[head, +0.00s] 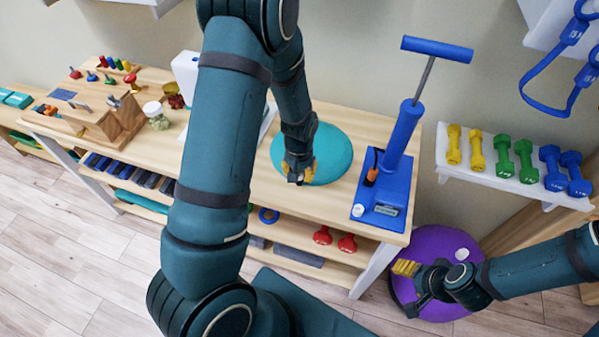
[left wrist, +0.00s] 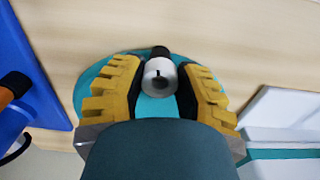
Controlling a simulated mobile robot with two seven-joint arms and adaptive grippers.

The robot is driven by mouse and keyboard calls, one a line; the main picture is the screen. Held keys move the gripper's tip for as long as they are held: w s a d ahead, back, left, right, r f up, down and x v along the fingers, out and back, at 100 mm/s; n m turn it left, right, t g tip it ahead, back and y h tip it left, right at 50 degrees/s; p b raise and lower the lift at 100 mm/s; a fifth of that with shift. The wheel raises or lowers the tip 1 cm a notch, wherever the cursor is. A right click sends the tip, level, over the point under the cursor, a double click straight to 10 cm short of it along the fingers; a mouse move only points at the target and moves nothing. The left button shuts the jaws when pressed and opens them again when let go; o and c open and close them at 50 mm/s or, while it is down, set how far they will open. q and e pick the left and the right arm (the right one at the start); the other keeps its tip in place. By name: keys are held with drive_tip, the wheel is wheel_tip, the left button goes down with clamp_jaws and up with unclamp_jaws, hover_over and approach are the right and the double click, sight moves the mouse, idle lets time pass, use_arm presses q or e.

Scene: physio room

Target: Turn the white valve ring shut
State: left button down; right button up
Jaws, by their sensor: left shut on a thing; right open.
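The teal cushion (head: 335,155) lies on the wooden bench top, partly covered by my left gripper (head: 300,172). The white valve ring (left wrist: 158,74) shows in the left wrist view above the cushion (left wrist: 88,92), with a dark round piece just beyond it. My left gripper's yellow fingers (left wrist: 160,88) are shut on the ring, one on each side. In the head view the ring is hidden by the gripper. How far the ring is turned cannot be told. My right gripper (head: 408,268) is open and empty, in front of the purple ball.
A blue hand pump (head: 400,140) with an orange-tipped hose stands right of the cushion. A white disc (head: 359,211) lies on its base. The purple ball (head: 440,246) is on the floor at right. Dumbbells (head: 503,155) fill a wall shelf. A wooden box (head: 110,118) stands at left.

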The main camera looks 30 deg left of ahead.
use_arm(q)
drive_tip(key=shift+m, duration=1.3)
drive_tip(key=c, duration=0.6)
unclamp_jaws()
drive_tip(key=shift+f, duration=0.1)
wheel_tip(320, 180, up, 12)
